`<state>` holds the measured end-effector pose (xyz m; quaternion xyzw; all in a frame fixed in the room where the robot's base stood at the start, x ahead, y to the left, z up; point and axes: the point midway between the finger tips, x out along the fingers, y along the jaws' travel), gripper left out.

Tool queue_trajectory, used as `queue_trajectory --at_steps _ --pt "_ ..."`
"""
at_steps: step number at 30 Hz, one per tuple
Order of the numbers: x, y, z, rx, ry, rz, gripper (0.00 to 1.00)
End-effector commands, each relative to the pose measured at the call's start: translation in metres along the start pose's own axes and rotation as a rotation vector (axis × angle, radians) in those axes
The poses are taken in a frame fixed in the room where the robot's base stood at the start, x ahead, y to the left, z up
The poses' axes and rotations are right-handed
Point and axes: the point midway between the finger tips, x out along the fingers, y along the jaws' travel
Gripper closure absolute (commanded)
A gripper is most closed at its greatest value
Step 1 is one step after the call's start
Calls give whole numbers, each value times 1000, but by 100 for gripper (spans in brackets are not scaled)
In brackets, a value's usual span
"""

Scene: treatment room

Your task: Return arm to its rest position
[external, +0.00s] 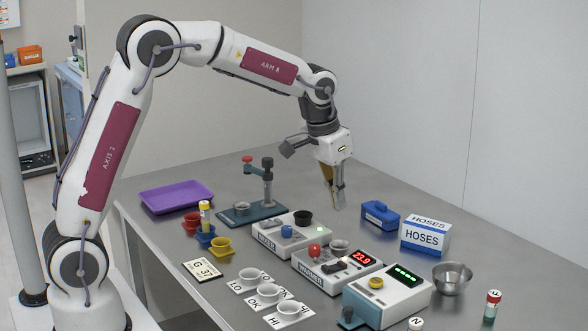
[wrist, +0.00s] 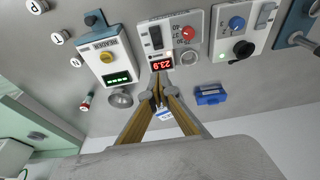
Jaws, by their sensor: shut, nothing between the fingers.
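My arm reaches from the left over the grey table (external: 180,238), bent at the elbow. My gripper (external: 338,207) points down above the table, behind the warmer (external: 337,266) and left of the blue case (external: 380,214). Its fingers are together with nothing between them. In the wrist view the closed fingertips (wrist: 157,84) show below the warmer's red 23.9 display (wrist: 160,64). The white HOSES box (wrist: 165,114) shows behind the fingers there, partly hidden by them.
The mixer (external: 291,233), the reader (external: 387,293) and a clamp stand (external: 267,190) are near the gripper. A metal bowl (external: 452,277) and a capped tube (external: 490,308) are at the right.

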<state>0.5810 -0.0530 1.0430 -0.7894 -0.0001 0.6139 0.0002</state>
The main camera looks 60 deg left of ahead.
Motion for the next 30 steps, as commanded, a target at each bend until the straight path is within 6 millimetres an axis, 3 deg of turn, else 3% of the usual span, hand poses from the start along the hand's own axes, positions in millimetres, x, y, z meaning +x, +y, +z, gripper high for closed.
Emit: queue_trajectory --at_steps 18,24,30 --pt "-1 0 0 11 -1 0 100" --pt "12 -2 26 30 -56 -2 100" --pt "1 -6 65 46 -88 -1 100"
